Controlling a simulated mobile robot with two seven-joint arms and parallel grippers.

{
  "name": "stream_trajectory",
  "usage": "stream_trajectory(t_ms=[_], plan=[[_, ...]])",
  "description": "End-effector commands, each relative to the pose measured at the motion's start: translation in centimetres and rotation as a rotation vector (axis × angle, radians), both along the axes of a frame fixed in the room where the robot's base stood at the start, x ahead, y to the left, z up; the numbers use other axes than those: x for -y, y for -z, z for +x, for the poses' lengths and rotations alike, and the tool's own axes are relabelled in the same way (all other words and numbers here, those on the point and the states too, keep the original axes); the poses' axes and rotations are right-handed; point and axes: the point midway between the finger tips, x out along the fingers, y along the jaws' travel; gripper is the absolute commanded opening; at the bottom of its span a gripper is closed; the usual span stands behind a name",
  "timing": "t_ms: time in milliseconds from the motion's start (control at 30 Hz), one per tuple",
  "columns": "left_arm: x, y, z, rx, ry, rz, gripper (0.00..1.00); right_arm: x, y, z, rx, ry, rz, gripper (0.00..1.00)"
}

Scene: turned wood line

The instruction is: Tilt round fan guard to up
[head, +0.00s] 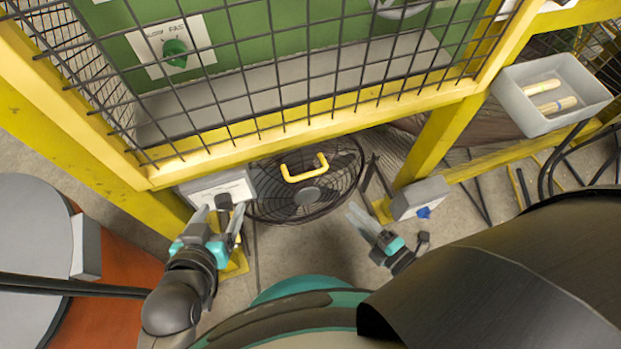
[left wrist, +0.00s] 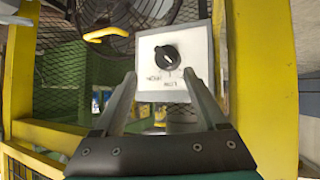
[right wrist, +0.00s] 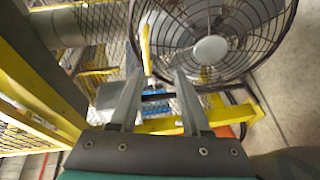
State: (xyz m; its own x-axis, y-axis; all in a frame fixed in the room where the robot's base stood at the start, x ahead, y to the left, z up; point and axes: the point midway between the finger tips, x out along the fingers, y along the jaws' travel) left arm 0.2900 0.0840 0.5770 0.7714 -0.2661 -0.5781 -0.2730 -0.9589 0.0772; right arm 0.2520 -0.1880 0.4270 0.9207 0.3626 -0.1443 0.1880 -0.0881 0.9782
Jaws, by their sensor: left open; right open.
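The round fan guard (head: 270,205) is a dark wire grille with a grey hub, low beneath the yellow frame; it shows in the right wrist view (right wrist: 250,40) and at the top of the left wrist view (left wrist: 150,15). A yellow handle (head: 303,168) is on it. My left gripper (head: 220,214) is open and empty, left of the guard by the white control box (head: 205,188). In the left wrist view, that box's black knob (left wrist: 167,57) lies beyond the fingers. My right gripper (head: 358,222) is open, right of the guard and apart from it.
A yellow-framed wire mesh fence (head: 300,120) stands above and behind the fan. A yellow post (head: 432,145) and a grey box (head: 419,198) are on the right. A grey bin (head: 530,95) holds wooden pieces. Bare floor lies in front of the guard.

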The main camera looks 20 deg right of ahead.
Motion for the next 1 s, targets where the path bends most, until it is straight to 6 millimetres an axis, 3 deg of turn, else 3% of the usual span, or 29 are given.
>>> stream_trajectory(t_ms=[200,433,1000], plan=[[0.6,-3.1,0.1,0.067,0.004,-0.037,0.74,-0.6,-0.8,-0.1,0.152,-0.056,-0.07,0.47],[0.9,-3.9,0.1,0.09,0.006,-0.05,0.74,-1.2,-1.2,0.8,0.185,-0.065,-0.083,0.47],[3.1,-5.1,0.1,0.316,0.012,-0.188,0.74,-5.4,-1.0,10.2,0.182,-0.064,-0.081,0.47]])
